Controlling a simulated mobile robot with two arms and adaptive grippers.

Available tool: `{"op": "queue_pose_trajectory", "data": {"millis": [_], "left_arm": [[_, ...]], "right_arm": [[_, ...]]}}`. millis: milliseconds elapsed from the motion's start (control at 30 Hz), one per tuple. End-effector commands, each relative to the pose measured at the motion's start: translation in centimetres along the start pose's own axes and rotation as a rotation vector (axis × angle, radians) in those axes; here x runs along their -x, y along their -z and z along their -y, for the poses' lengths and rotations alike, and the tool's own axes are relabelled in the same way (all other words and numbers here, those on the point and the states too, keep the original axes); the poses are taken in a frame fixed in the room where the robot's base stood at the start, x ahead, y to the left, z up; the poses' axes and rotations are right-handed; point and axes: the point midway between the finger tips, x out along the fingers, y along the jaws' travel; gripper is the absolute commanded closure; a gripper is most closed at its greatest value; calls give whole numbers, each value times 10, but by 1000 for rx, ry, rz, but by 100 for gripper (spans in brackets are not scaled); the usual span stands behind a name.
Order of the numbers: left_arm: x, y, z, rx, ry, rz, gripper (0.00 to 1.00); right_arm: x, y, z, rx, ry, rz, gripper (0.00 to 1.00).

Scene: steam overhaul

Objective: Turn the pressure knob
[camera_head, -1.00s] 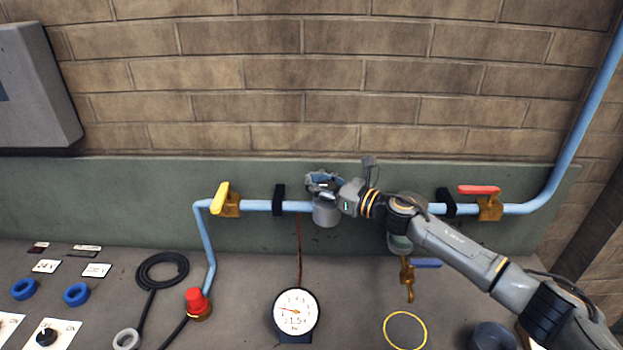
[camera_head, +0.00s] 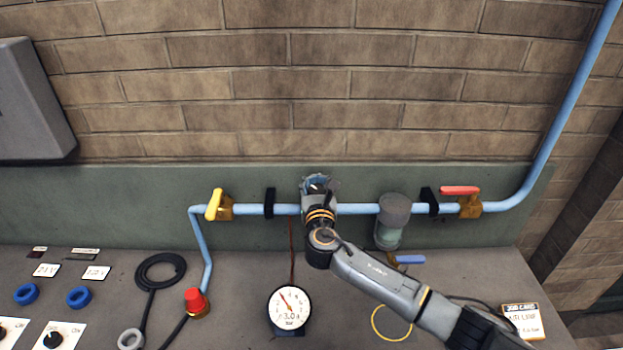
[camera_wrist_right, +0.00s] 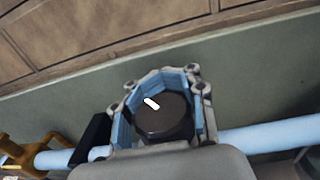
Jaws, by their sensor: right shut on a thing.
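The pressure knob (camera_wrist_right: 163,117) is a dark round cap with a white mark, seen in the right wrist view. My right gripper (camera_wrist_right: 160,105) is shut around it, with blue-lined fingers on both sides. In the head view the right gripper (camera_head: 319,188) is at the blue pipe, and its wrist hides most of the knob. The white mark points to the upper left in the wrist view. The round gauge (camera_head: 289,307) below shows about 3.0, with its needle up and to the left. My left gripper is not in view.
A yellow-handled valve (camera_head: 217,205) is left on the pipe and a red-handled valve (camera_head: 461,191) right. A grey cylinder (camera_head: 394,212) hangs on the pipe right of my gripper. A red cap (camera_head: 194,300), black hose (camera_head: 160,271) and yellow ring (camera_head: 391,322) are on the bench.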

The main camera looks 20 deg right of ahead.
Motion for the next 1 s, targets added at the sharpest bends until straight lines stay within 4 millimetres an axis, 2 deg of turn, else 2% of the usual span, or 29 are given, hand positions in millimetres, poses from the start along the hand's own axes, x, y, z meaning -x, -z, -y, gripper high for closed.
{"op": "queue_pose_trajectory", "data": {"millis": [200, 500, 1000], "left_arm": [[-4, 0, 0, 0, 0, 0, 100], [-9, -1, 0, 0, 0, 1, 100], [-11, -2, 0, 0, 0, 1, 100]], "right_arm": [[2, 6, 5, -1, 184, -9, 100], [3, 6, 12, 2, 360, -8, 100], [5, 5, 15, 1, 436, -9, 100]]}}
